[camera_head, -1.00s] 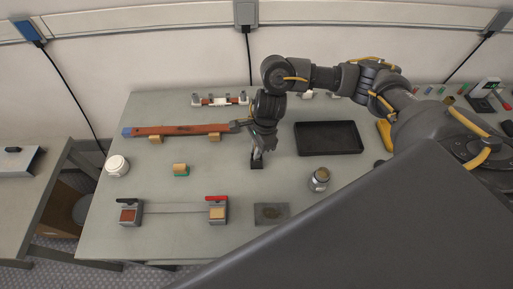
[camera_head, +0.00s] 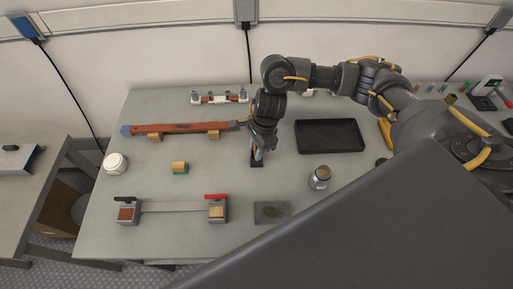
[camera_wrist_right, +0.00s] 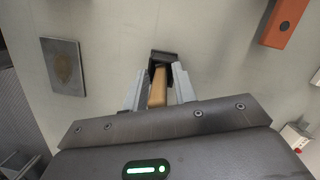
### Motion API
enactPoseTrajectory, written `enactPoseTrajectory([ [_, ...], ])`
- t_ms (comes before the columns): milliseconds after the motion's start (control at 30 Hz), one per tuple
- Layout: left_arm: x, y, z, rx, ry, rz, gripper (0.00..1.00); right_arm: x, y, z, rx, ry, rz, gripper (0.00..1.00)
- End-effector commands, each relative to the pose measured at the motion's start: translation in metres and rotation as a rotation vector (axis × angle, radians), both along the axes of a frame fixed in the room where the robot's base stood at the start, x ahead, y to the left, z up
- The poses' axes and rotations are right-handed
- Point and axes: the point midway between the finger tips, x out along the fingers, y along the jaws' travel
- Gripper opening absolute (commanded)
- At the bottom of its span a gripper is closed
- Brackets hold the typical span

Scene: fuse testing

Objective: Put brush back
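The brush shows as a tan wooden handle (camera_wrist_right: 158,88) in the right wrist view. Its lower end is at a small black holder (camera_wrist_right: 164,57), which also stands on the table in the head view (camera_head: 257,164). The bristles are hidden. My right gripper (camera_head: 258,154) points down over the holder. Its two grey fingers (camera_wrist_right: 159,82) stand on either side of the handle, with a narrow gap visible on each side, so it looks open around the handle. My left gripper is not in view.
A black tray (camera_head: 330,150) lies right of the gripper, and a jar (camera_head: 320,178) stands in front of it. A flat grey plate (camera_head: 270,203) lies near the front edge. A long reddish-brown fuse-like bar (camera_head: 180,128) rests on blocks at left. A white round container (camera_head: 115,163) stands at far left.

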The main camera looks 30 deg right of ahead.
Motion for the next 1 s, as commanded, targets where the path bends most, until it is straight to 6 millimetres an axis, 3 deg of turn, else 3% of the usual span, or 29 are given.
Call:
enactPoseTrajectory([
  [433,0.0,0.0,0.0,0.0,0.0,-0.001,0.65,0.001,-0.002,0.008,0.0,-0.004,0.0,0.38],
  [800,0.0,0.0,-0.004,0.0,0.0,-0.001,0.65,0.001,-0.016,0.072,-0.001,-0.007,0.002,0.38],
  [1000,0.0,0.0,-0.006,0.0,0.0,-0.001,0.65,0.0,-0.02,0.097,0.0,-0.003,0.0,0.38],
])
